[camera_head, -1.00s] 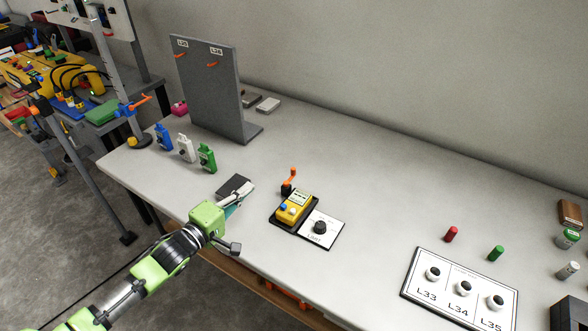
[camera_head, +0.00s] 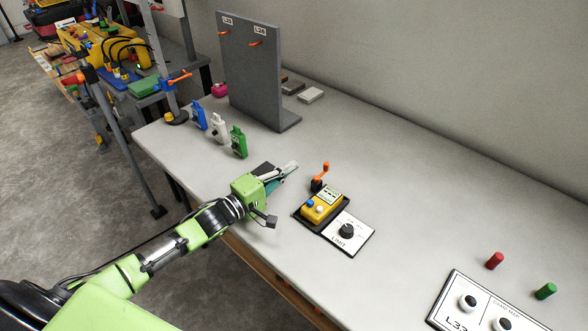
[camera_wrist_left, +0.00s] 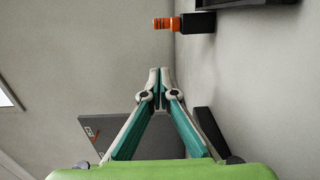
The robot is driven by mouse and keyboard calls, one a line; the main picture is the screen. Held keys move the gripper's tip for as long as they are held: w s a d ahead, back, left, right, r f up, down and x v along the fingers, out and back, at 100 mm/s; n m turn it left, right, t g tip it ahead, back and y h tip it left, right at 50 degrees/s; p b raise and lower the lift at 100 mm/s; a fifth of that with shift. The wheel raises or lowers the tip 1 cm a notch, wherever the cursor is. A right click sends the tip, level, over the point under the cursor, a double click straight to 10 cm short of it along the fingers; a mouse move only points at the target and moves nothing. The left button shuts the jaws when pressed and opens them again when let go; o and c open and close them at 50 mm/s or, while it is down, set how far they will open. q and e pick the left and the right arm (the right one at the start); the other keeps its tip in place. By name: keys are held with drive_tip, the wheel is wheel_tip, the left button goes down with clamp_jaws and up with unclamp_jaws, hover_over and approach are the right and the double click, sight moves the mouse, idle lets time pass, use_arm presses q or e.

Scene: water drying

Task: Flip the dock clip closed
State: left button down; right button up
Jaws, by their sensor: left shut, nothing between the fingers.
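The dock clip (camera_head: 321,176) is an orange lever on a black base at the back end of the dock. The lever stands up, swung away from the yellow meter (camera_head: 322,207). The meter sits in the black dock (camera_head: 303,216), with a blue and a white button on top. My left gripper (camera_head: 294,167) is shut and empty, just left of the clip and apart from it. In the left wrist view my shut fingertips (camera_wrist_left: 160,76) point up the picture, and the orange and black clip (camera_wrist_left: 184,23) lies beyond them. My right gripper is not in view.
A LIMIT dial panel (camera_head: 348,235) adjoins the dock. A black pad (camera_head: 262,170) lies under my left gripper. Blue, white and green tags (camera_head: 238,143) stand behind it, before a grey hook board (camera_head: 250,75). Red and green pegs (camera_head: 495,260) stand right. The table's middle is clear.

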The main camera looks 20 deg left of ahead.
use_arm(q)
drive_tip(key=x, duration=0.7)
drive_tip(key=shift+w+d, duration=0.15)
drive_tip(key=shift+w, duration=0.15)
drive_tip(key=s+d+p, duration=0.1)
drive_tip(key=s+d, duration=0.1)
drive_tip(key=shift+d+r, duration=0.1)
drive_tip(key=shift+d, duration=0.3)
drive_tip(key=shift+s+d, duration=0.15)
